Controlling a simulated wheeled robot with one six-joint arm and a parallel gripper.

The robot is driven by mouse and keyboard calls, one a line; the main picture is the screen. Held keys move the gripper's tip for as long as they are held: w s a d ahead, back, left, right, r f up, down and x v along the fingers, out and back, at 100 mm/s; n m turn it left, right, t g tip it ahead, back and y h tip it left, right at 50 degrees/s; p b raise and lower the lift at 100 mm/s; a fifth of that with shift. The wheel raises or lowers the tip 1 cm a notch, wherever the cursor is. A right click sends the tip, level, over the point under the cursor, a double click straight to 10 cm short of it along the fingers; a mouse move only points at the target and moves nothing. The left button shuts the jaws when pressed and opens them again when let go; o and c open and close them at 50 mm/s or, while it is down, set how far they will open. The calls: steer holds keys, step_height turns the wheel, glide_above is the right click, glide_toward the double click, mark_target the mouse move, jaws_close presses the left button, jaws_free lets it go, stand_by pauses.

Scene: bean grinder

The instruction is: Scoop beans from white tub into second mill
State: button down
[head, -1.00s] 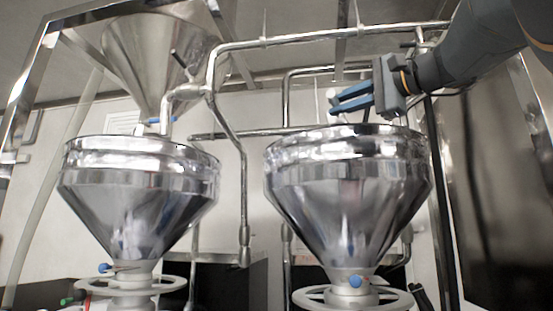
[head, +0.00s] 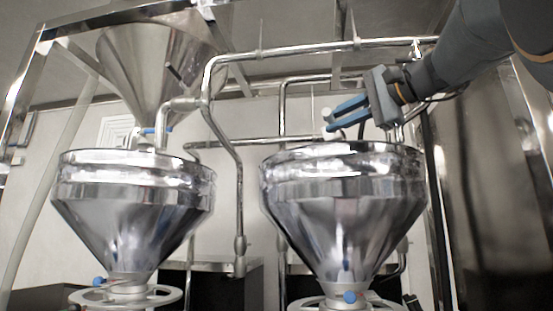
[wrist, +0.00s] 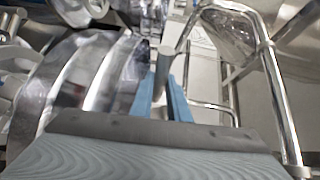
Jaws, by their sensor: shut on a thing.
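Two shiny metal mill hoppers stand side by side in the head view, a left one (head: 134,200) and a right one (head: 343,205). I cannot tell for sure which is the second mill. My gripper (head: 332,122) has blue fingers and is above the right hopper's rim, pointing left. In the wrist view its fingers (wrist: 163,98) are shut on a grey, handle-like piece (wrist: 172,42), probably the scoop's. A small white part (head: 326,114) shows at the fingertips in the head view. The scoop's bowl and any beans in it cannot be made out. The white tub is not in view.
A metal pipe frame (head: 300,50) runs behind and above the hoppers, close to my gripper. A large funnel (head: 150,65) hangs over the left hopper. A dark shiny panel (head: 485,200) stands at the right. Pipes (wrist: 275,85) also show in the wrist view.

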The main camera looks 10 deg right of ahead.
steer(key=shift+r+n+g+h+p, duration=0.2)
steer(key=shift+g+h+p, duration=0.3)
steer(key=shift+p, duration=0.95)
steer(key=shift+r+n+g+h+p, duration=0.1)
steer(key=shift+n+g+h+p, duration=0.35)
steer(key=shift+p, duration=1)
steer(key=shift+g+h+p, duration=0.25)
steer(key=shift+g+p, duration=0.3)
steer(key=shift+p, duration=0.5)
steer(key=g+h+p, duration=0.1)
steer(key=p, duration=0.3)
steer(key=n+g+h+p, duration=0.1)
steer(key=g+p, duration=0.1)
steer(key=p, duration=0.2)
steer(key=shift+r+h+p, duration=0.2)
steer(key=shift+h+p, duration=0.1)
steer(key=shift+p, duration=0.05)
steer(key=g+h+p, duration=0.2)
steer(key=p, duration=0.3)
steer(key=n+g+h+p, duration=0.1)
steer(key=g+h+p, duration=0.1)
steer(key=p, duration=0.3)
steer(key=shift+n+h, duration=0.25)
steer(key=shift+h, duration=0.05)
